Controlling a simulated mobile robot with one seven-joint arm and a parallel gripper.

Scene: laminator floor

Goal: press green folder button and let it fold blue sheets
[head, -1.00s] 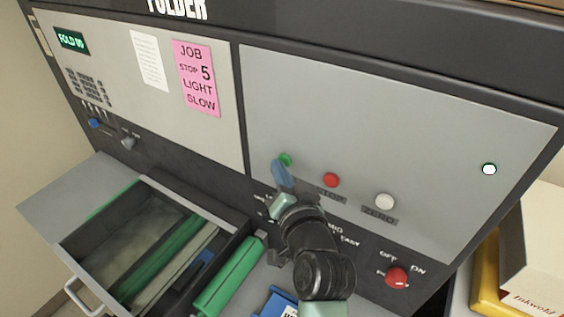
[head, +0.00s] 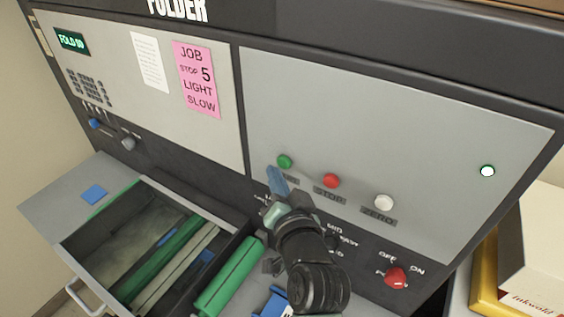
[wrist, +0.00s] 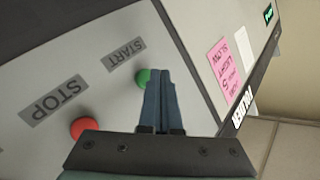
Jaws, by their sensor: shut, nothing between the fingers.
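The green button (head: 285,161), labelled START in the wrist view (wrist: 142,78), is on the folder's light grey panel. My gripper (head: 273,172) is shut and empty, its blue fingertips just below and left of the green button in the head view. In the wrist view the shut fingers (wrist: 157,72) overlap the button's edge; I cannot tell whether they touch it. A blue sheet (head: 94,194) lies on the grey shelf at the left.
A red STOP button (head: 331,181) and a white ZERO button (head: 384,202) sit right of the green one. A red power knob (head: 397,277) is lower right. A pink job note (head: 197,79) hangs on the left panel. A box (head: 540,250) stands at the right.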

